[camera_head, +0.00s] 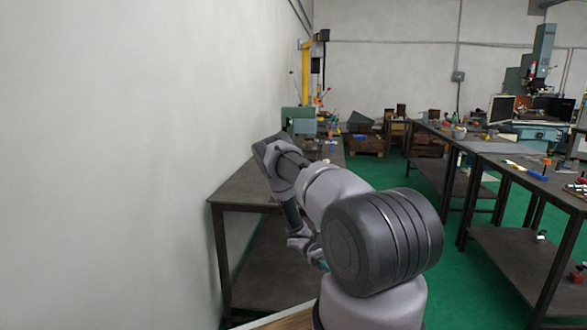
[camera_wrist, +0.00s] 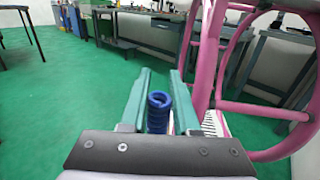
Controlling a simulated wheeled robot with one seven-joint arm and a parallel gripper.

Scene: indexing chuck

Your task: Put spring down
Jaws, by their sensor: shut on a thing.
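A blue coiled spring (camera_wrist: 159,113) stands between the two green fingers of my gripper (camera_wrist: 160,76) in the wrist view. My gripper is shut on it, and the spring's upper coils show above the dark palm. Its lower end is hidden by the palm. Green floor shows beyond the fingertips, with no surface visible directly under the spring. In the head view my own arm covers the gripper area, and I cannot make out the spring there.
Pink curved tubing (camera_wrist: 200,60) stands close to the right finger. In the head view, a dark workbench (camera_head: 240,188) runs along the left wall, another bench (camera_head: 480,146) stands at the right, and green floor (camera_head: 440,262) lies between them.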

